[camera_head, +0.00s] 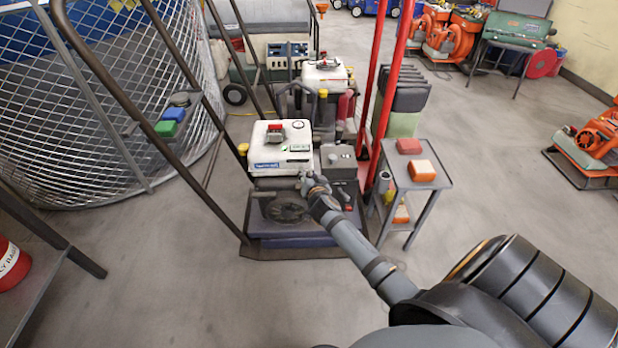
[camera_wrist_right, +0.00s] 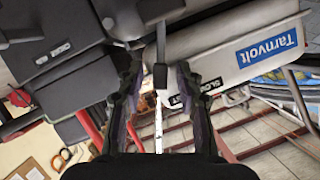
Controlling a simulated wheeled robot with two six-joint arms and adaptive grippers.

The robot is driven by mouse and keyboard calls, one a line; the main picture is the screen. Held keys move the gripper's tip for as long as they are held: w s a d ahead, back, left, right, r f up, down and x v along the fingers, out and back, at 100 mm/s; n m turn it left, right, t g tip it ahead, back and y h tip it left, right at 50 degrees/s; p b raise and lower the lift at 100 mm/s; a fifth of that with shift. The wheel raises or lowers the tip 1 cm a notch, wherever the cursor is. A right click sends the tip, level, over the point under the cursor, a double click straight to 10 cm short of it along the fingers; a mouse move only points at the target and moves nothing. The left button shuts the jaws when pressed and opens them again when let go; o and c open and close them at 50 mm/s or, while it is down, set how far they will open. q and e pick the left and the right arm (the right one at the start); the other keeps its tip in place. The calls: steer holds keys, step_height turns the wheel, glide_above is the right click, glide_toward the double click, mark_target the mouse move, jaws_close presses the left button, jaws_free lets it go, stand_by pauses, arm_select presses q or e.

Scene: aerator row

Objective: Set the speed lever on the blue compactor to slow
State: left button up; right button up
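The compactor (camera_head: 268,152) stands at the centre of the head view, with a white tank, a grey engine and a dark blue base. My right gripper (camera_head: 312,186) is at its near side, beside the engine. In the right wrist view the gripper (camera_wrist_right: 159,68) is open, with its two dark fingers apart. A thin lever with a dark end (camera_wrist_right: 160,76) shows between the fingers; contact is not clear. A SLOW label (camera_wrist_right: 212,86) lies right of the lever, and a second label beside it is partly hidden by the finger. My left gripper is not in view.
A second white-tanked machine (camera_head: 326,76) stands behind the compactor. A brown frame and a wire-mesh drum (camera_head: 80,130) are on the left. Floor in front is clear.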

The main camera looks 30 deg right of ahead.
steer(key=shift+c, duration=0.2)
jaws_close()
